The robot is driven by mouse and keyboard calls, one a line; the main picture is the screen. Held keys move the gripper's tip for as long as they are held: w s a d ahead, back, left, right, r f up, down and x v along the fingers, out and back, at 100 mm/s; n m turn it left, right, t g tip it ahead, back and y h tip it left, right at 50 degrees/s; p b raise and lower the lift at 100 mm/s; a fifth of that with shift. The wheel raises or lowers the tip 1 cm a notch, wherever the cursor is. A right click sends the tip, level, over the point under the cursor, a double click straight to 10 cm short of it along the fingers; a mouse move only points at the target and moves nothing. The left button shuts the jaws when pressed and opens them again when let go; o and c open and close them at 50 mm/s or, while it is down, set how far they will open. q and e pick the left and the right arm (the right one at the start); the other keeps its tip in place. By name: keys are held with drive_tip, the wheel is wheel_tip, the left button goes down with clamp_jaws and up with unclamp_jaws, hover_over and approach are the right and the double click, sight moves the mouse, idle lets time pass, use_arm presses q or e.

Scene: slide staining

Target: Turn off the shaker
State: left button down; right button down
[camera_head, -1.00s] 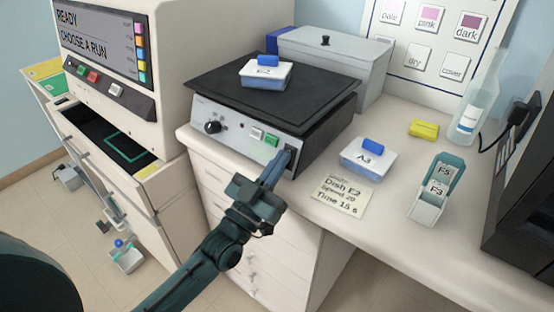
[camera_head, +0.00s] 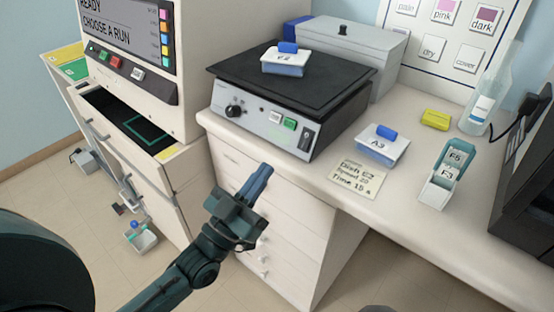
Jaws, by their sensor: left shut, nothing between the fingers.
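The shaker (camera_head: 236,125) is a grey box with a black platform, standing on the white counter. Its front panel has a dark knob (camera_head: 234,110), a white button (camera_head: 274,117), a green button (camera_head: 290,123) and a dark rocker switch (camera_head: 307,137) at the right end. A white dish labelled E2 (camera_head: 284,68) with a blue handle sits on the platform. My left gripper (camera_head: 263,170) is shut and empty, in front of the drawers and below the shaker's panel, apart from it. My right gripper is not in view.
Right of the shaker are a dish labelled A3 (camera_head: 383,150), a note (camera_head: 357,180), a slide holder (camera_head: 447,180), a yellow block (camera_head: 435,119) and a bottle (camera_head: 480,105). A lidded grey box (camera_head: 375,55) stands behind. A machine with a screen (camera_head: 135,40) is at left.

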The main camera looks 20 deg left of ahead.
use_arm(q)
drive_tip(key=shift+r+v, duration=0.2)
drive_tip(key=shift+v, duration=0.9)
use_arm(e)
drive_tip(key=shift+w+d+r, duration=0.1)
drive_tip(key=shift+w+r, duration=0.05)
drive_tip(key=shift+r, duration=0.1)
use_arm(q)
drive_tip(key=shift+s, duration=0.1)
